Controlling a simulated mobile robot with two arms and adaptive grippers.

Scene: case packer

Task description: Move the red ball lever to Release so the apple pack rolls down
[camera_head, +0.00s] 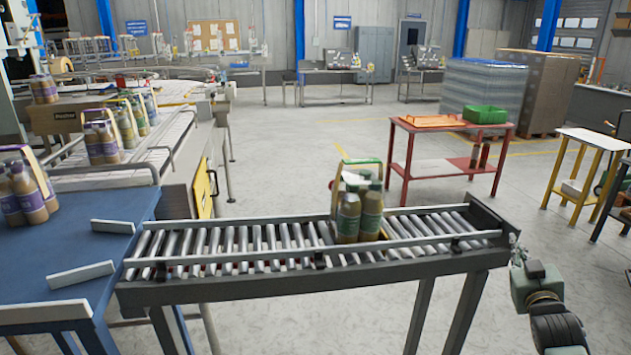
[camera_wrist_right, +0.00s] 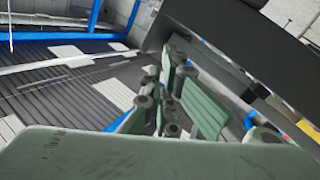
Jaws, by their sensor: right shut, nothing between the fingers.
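A pack of brown bottles with green labels (camera_head: 360,216), under a green and yellow carrier, stands on the roller conveyor (camera_head: 215,278), right of its middle. I take it for the apple pack. I cannot make out the red ball lever in either view. My right gripper (camera_head: 516,248) is beside the right end of the conveyor, partly hidden by my own wrist. In the right wrist view its grey-green fingers (camera_wrist_right: 170,92) are shut and empty, close to a dark beam (camera_wrist_right: 235,50). Whether they touch it, I cannot tell. My left gripper is out of view.
A blue table (camera_head: 120,222) with another bottle pack (camera_head: 27,195) adjoins the conveyor's left end. A red table (camera_head: 450,160) with a green bin (camera_head: 485,114) stands behind, and a yellow-framed table (camera_head: 590,150) stands at right. Floor between is clear.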

